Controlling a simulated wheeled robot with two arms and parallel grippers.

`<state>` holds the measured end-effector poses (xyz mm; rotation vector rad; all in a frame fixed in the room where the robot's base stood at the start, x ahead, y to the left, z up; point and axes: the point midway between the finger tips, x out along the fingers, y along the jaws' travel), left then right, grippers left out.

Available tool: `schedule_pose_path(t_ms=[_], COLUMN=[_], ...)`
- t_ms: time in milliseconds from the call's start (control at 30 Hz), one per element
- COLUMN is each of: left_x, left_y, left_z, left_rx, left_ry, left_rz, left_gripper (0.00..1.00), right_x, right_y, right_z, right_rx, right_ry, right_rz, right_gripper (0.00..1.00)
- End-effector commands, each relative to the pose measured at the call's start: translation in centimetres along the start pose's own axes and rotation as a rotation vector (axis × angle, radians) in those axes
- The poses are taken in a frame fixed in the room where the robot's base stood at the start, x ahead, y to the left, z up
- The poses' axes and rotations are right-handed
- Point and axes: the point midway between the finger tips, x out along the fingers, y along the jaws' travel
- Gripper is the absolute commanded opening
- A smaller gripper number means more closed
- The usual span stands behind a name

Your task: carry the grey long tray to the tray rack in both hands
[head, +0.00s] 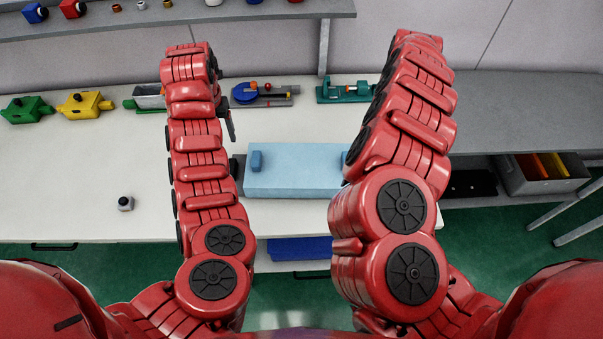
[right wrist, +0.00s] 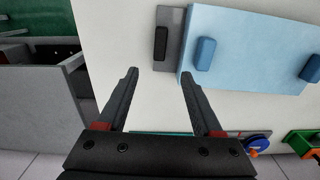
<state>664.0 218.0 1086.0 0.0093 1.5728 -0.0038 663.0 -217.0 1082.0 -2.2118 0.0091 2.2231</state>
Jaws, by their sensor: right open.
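The grey long tray shows as a grey end with a black grip (right wrist: 163,42) in the right wrist view, next to a light blue block (head: 295,175) with blue knobs. The block hides most of the tray; a small grey end (head: 238,168) shows at the block's left in the head view. My right gripper (right wrist: 160,73) is open and empty over the white table, short of the grip. My left gripper (head: 230,132) is partly hidden by its arm, above the table left of the block; its jaw state is unclear. I cannot pick out a tray rack.
Green (head: 27,109) and yellow (head: 85,104) parts and several fixtures line the table's back. A small white-and-black piece (head: 125,203) lies at the front left. A grey bin (head: 520,183) stands at the right, below table height. A shelf (head: 200,18) runs above.

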Motion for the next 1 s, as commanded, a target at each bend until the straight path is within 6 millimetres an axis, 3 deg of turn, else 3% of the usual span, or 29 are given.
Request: schedule_pose_path(t_ms=[267,700,1000], left_x=[4.2,12.4,15.3], left_y=[0.1,-0.1,-0.2], left_z=[-0.2,-0.2,-0.2], left_rx=[-0.001,0.000,0.000], left_ry=[0.005,0.005,0.006], left_rz=[-0.003,-0.005,-0.005], left_gripper=[0.68,0.68,0.68], right_x=[4.0,12.5,15.2], right_y=[0.1,0.2,0.2], right_z=[0.2,0.2,0.0], right_rx=[0.002,0.001,0.002], right_ry=[-0.005,-0.003,0.002], right_rz=[-0.001,0.005,0.002], right_gripper=[0.68,0.68,0.68])
